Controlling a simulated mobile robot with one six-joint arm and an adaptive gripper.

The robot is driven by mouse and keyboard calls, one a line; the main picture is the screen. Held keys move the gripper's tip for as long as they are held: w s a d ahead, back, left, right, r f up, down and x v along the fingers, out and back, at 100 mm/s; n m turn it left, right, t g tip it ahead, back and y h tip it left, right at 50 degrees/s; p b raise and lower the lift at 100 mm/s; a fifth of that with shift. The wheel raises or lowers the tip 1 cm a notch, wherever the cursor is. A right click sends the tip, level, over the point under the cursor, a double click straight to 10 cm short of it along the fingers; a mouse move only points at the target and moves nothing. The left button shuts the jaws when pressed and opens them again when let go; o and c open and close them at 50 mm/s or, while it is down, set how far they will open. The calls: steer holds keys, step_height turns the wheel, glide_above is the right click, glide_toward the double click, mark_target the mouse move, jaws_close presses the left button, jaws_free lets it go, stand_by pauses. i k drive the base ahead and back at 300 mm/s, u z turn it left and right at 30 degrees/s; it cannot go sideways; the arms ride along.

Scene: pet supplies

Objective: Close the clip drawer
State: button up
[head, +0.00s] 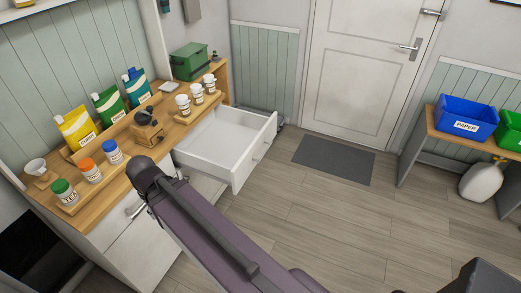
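The white drawer (237,165) stands pulled well out of the cabinet under the wooden counter. Its inside looks empty where I can see it. Its front panel (257,152), with small pulls, faces right toward the open floor. My dark purple arm crosses the lower middle of the head view, and its bend is close in front of the drawer's near left side. Part of the cabinet front below the drawer is hidden behind my arm.
The wooden counter (122,142) holds bags, capped jars, white bottles and a green box (188,62). A grey mat (333,160) lies before the white door (362,70). A bench with blue (466,118) and green bins stands right. The floor beyond the drawer is clear.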

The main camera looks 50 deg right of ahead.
mark_target(226, 147)
steer(key=z, duration=1.5)
steer(key=i, duration=1)
steer(key=z, duration=0.2)
steer(key=k, duration=0.15)
steer(key=u, duration=0.05)
